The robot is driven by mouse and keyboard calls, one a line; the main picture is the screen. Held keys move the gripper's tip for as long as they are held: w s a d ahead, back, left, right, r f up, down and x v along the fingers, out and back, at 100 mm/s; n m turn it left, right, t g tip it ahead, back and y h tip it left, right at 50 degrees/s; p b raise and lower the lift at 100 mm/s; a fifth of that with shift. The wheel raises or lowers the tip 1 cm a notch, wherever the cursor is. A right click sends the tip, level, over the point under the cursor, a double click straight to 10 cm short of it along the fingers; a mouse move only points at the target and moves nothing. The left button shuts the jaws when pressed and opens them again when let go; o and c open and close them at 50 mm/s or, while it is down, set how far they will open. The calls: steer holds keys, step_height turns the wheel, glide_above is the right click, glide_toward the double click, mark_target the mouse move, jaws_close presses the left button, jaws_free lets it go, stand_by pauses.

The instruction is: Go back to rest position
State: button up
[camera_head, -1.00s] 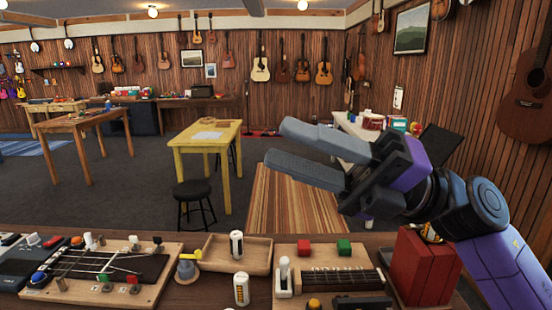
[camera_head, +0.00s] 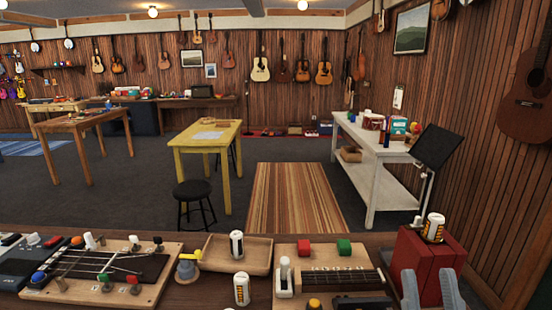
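My gripper (camera_head: 431,288) shows only as two grey-blue fingertips at the bottom right edge. They point up and stand apart, with the red box's front face visible between them. The rest of my arm is out of view. The red box (camera_head: 428,252) stands on the near workbench, and a white cylinder with a dark and yellow band (camera_head: 433,228) stands on top of it. I see nothing held between the fingers.
The near bench (camera_head: 215,292) carries a fretboard on a wooden board (camera_head: 100,270), a wooden tray (camera_head: 259,258), white cylinders and coloured blocks. Beyond it are a yellow table (camera_head: 205,142), black stool (camera_head: 193,190), white shelf table (camera_head: 372,150) and striped rug (camera_head: 296,200).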

steer(key=s+d+f+m+g+h, duration=0.1)
steer(key=s+f+g, duration=0.2)
steer(key=s+f, duration=0.3)
steer(key=s+f+m+g, duration=0.2)
steer(key=s+f+g, duration=0.15)
steer(key=f, duration=0.55)
steer(key=s+f+n+g+y, duration=0.1)
steer(key=s+f, duration=0.3)
steer(key=s, duration=0.4)
steer(key=s+f+n+g+y, duration=0.1)
steer(key=s+f+g, duration=0.3)
steer(key=s, duration=0.5)
steer(key=shift+f+n, duration=0.3)
steer(key=shift+f, duration=0.4)
steer(key=shift+g, duration=0.25)
